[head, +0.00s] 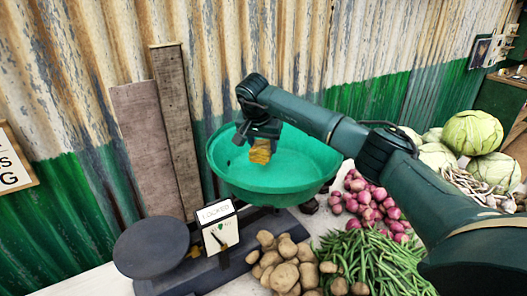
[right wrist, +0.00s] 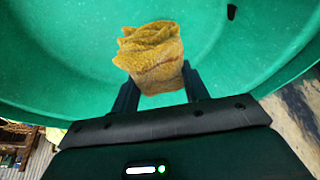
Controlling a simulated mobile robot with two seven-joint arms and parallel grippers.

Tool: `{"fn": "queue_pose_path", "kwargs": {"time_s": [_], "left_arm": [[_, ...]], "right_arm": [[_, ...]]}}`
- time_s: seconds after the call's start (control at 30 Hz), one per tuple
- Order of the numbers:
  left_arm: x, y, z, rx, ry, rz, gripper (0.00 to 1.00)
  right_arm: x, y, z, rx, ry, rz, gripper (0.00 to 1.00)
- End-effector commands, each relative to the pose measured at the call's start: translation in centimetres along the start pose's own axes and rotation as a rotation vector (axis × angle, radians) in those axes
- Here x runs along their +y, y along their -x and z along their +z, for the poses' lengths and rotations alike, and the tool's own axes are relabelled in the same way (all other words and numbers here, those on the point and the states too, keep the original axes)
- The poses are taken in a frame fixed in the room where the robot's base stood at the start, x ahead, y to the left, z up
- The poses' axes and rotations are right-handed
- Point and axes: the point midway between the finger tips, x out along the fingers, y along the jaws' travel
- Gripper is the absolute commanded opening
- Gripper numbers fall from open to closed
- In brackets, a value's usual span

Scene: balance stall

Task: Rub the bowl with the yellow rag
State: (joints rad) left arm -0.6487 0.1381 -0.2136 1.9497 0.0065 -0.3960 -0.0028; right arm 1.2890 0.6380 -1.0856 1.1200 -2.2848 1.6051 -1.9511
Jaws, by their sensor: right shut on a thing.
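The green bowl (head: 290,172) sits on the right side of the balance, tilted a little in the head view. The yellow rag (head: 260,152) is a crumpled bundle held over the bowl's inside. My right gripper (head: 262,140) is shut on the rag, pointing down into the bowl. In the right wrist view the rag (right wrist: 152,55) sticks out between the fingers (right wrist: 160,92), with the bowl's green inside (right wrist: 60,60) behind it. I cannot tell whether the rag touches the bowl. My left gripper is not in view.
The balance's dark round plate (head: 150,247) is left of the bowl, with a small card (head: 218,228) in front. Potatoes (head: 283,262), green beans (head: 370,262), red onions (head: 372,205) and cabbages (head: 474,133) crowd the front and right. Wooden boards (head: 148,150) lean on the corrugated wall.

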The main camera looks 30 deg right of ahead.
Motion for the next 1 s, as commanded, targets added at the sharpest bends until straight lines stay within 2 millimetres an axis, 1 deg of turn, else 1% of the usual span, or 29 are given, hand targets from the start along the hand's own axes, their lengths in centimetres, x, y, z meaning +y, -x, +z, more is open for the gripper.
{"fn": "queue_pose_path", "kwargs": {"time_s": [0.03,0.2,0.3,0.87,1.0], "left_arm": [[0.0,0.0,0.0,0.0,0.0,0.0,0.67],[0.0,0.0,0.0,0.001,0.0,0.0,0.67],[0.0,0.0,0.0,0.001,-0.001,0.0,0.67],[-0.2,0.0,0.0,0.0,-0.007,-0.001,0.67],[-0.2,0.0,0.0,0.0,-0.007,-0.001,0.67]], "right_arm": [[0.0,0.6,-0.2,0.002,-0.002,-0.001,0.23],[0.0,2.0,-0.5,0.002,-0.004,0.001,0.23],[0.0,2.4,-0.5,0.001,-0.004,0.001,0.23],[0.0,2.6,-0.5,0.0,-0.003,0.001,0.23],[-0.9,3.4,-0.1,0.001,0.042,-0.02,0.23]]}}
